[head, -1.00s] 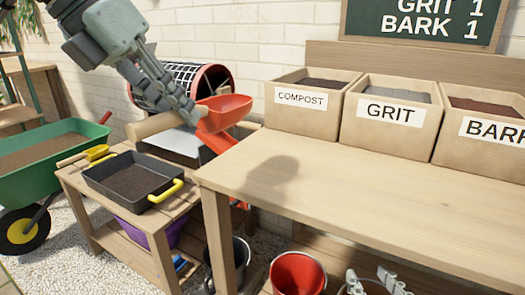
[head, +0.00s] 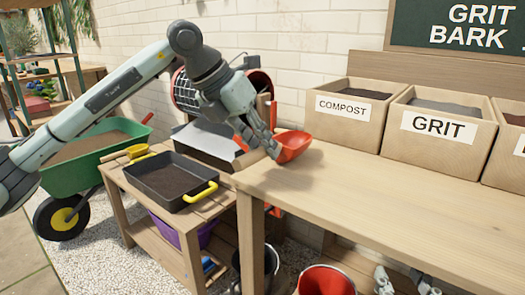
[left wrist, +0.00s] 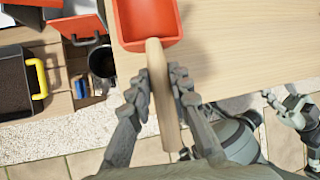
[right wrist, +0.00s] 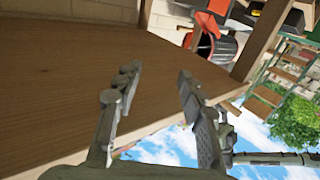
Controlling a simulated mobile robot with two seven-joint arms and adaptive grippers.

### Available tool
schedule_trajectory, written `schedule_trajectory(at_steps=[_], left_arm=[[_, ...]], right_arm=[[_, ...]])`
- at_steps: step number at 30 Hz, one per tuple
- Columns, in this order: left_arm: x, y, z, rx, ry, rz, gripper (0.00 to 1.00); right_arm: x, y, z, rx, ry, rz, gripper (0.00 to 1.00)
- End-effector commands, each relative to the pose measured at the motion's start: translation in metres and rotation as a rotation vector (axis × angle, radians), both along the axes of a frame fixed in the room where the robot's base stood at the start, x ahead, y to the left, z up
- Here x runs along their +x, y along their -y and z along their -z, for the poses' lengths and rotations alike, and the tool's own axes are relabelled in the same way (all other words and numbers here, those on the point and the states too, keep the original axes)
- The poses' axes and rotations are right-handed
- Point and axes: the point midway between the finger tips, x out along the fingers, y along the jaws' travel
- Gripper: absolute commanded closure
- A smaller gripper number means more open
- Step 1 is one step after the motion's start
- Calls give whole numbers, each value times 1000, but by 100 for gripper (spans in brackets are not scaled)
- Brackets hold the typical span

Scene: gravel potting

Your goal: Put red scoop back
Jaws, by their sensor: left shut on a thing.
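The red scoop (head: 293,147) is at the left end of the wooden workbench (head: 370,200) in the head view, at or just above the top; I cannot tell whether it touches. My left gripper (head: 267,143) is shut on its wooden handle. In the left wrist view the handle (left wrist: 160,85) lies between the fingers (left wrist: 160,97), and the empty-looking red bowl (left wrist: 147,22) points away from me. My right gripper (right wrist: 155,85) is open and empty in the right wrist view, low beside the bench; part of it shows at the head view's bottom edge.
Crates of compost (head: 349,112), grit (head: 440,130) and bark stand along the bench's back. A red bucket (head: 327,280) stands below. The bench middle is clear.

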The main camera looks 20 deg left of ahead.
Motion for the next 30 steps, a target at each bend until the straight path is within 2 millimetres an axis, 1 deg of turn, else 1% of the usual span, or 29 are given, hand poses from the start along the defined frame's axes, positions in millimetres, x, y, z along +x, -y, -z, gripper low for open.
schedule_trajectory(at_steps=[2,8,9,13,14,23,26,28,30], left_arm=[[0,0,6,-1,3,1,100],[0,1,7,-2,2,1,100],[-1,0,8,0,0,1,79],[-1,0,7,0,0,1,62],[-1,0,7,0,0,1,60],[-1,0,5,-1,2,1,60],[-4,-4,-2,-1,3,-1,60],[-8,-8,-11,-1,4,-1,60],[-13,-13,-23,0,5,-1,60]], right_arm=[[-1,-2,-4,10,19,-4,60],[-1,-2,-5,11,23,-5,60],[-1,-2,-5,11,23,-5,60],[-1,-2,-5,11,22,-5,60],[-1,-2,-5,11,22,-5,60],[-1,-2,-5,11,22,-5,60],[-1,-2,-5,9,14,-5,60],[0,-1,-2,2,-2,-3,60],[0,5,9,-22,-44,10,60]])
